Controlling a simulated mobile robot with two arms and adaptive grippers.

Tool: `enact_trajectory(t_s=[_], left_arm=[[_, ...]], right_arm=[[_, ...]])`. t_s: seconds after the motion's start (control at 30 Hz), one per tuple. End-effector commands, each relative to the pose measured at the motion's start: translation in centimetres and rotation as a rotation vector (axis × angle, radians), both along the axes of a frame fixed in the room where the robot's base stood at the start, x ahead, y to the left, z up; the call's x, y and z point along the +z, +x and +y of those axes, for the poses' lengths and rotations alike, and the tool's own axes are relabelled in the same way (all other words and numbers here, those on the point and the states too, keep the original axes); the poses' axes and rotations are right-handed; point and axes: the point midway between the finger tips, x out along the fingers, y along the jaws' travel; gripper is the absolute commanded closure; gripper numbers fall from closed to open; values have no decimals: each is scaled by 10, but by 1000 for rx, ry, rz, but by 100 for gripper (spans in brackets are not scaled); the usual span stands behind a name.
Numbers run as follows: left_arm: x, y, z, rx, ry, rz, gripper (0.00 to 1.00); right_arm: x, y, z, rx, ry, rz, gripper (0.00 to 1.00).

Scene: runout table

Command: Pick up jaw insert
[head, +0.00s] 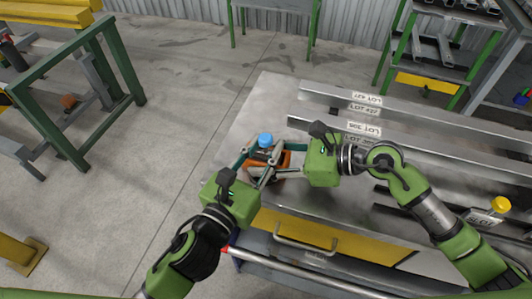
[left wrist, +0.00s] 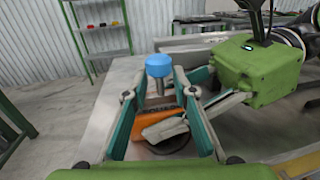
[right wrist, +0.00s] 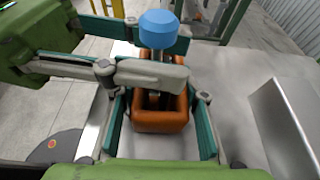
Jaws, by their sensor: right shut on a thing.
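No part is labelled jaw insert; the likely one is a hollow orange-brown block (head: 283,159) near the table's left end. It shows between my right gripper's fingers in the right wrist view (right wrist: 160,118). My right gripper (head: 283,161) is shut on it. A grey post with a blue cap (head: 265,140) stands upright, seeming to rise from the block's opening. My left gripper (left wrist: 161,78) is open, its fingers on either side of the post, apparently not touching it. Fingers partly hide the block and the post's foot.
The metal table (head: 262,98) has long raised rails with lot labels (head: 360,113) to the right. A yellow knob (head: 501,204) stands at the right. A drawer handle (head: 305,245) is on the front. The table's left end is mostly bare.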

Motion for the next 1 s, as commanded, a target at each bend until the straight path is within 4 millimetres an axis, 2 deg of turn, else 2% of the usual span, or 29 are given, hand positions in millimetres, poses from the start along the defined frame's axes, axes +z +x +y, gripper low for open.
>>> enact_trajectory(t_s=[0.23, 0.33, 0.77, 0.87, 1.0], left_arm=[[0, 2, -1, 0, 0, 0, 75], [0, 2, -1, 0, 0, 0, 100], [6, 2, -1, 0, -2, -7, 100], [18, 2, -1, -1, -4, -10, 100], [44, 2, -1, -2, -5, -13, 100]], right_arm=[[1, 1, 0, -2, 2, -1, 84], [1, 1, 0, -2, 2, -1, 84], [1, 0, 0, -1, 2, -1, 84], [1, 1, 0, -1, 1, -1, 84], [1, 0, 0, -1, 1, -1, 84]])
